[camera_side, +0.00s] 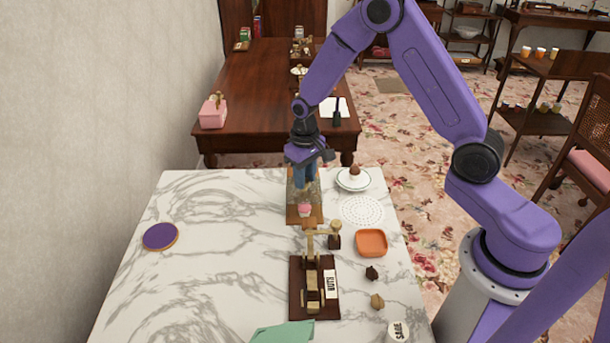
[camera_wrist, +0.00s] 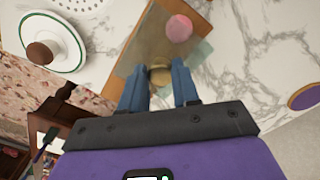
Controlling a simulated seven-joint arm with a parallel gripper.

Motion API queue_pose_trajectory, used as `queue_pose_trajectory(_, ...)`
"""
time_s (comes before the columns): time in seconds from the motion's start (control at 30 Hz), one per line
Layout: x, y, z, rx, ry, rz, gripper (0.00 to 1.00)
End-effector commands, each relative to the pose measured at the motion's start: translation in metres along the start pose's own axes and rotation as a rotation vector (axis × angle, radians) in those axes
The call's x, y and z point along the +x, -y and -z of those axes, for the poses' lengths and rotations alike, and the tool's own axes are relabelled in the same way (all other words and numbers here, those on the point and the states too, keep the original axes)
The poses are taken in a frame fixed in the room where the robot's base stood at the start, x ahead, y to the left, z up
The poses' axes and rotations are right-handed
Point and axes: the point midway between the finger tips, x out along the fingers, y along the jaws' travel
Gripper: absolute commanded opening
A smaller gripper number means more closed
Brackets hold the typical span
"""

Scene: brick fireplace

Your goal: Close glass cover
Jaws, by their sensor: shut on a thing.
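A wooden display base (camera_side: 304,219) stands at the far middle of the marble table, with a pink cupcake-like item (camera_side: 305,209) at its near end. The clear glass cover (camera_side: 315,189) shows above the base, partly behind my gripper. In the wrist view the glass cover (camera_wrist: 150,49) looks like a see-through panel, with the pink item (camera_wrist: 179,28) beyond it. My gripper (camera_wrist: 158,72) has its two blue fingers around a round brass knob (camera_wrist: 159,75) at the cover's edge. I cannot tell exactly how far the cover is tilted.
A plate with a brown ball (camera_side: 353,177), a white perforated mat (camera_side: 362,210) and an orange dish (camera_side: 371,242) lie to the right. A brass device on a wooden base (camera_side: 314,300) stands in front. The table's left is mostly clear around a purple disc (camera_side: 160,236).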

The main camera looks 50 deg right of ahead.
Motion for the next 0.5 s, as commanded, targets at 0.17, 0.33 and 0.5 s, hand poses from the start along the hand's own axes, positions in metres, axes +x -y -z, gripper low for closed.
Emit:
queue_pose_trajectory(0.17, -0.001, 0.009, -0.009, -0.001, -0.001, 0.0, 0.0)
queue_pose_trajectory(0.33, 0.0, 0.011, -0.011, -0.001, 0.002, 0.0, 0.0)
queue_pose_trajectory(0.5, 0.0, 0.012, -0.012, -0.002, 0.005, 0.0, 0.5)
